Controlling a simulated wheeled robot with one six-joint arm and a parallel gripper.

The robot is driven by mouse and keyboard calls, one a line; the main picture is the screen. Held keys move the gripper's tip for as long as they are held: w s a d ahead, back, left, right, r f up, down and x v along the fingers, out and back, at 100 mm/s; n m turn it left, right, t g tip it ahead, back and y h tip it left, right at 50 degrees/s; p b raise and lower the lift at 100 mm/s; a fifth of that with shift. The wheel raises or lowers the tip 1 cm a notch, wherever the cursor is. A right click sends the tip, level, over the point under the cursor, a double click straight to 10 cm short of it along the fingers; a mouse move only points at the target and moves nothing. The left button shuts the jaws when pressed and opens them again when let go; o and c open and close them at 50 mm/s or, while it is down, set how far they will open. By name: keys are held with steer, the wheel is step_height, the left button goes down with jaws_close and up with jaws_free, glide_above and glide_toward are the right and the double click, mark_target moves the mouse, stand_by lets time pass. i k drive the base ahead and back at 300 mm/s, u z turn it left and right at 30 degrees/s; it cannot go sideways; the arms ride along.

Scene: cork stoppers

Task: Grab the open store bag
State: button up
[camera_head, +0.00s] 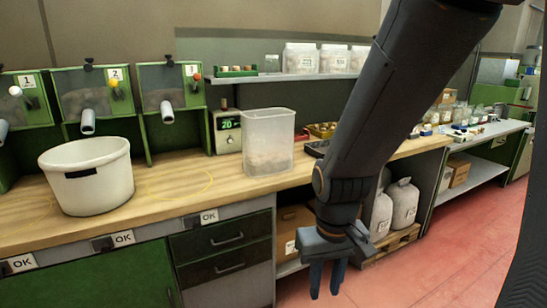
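Two pale grey-white bags stand upright side by side on a wooden pallet (392,243) on the floor, in the bay under the right part of the bench. The right bag (404,203) has a gathered top and a small label. The left bag (382,214) is partly hidden behind my arm, and I cannot tell whether its top is open. My gripper (327,285) hangs fingers down in front of the bench, left of the bags and nearer the camera. Its two fingers are apart with a narrow gap and nothing between them.
A white bucket (90,185) and a clear bin (268,145) stand on the wooden bench (190,175). Cardboard boxes (292,222) sit under it, left of my gripper. Numbered dispensers (95,92) line the back left. Red floor (450,255) is clear at the right.

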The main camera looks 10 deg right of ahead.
mark_target(268, 135)
steer(key=z, duration=0.8)
steer(key=i, duration=1.5)
steer(key=u, duration=0.7)
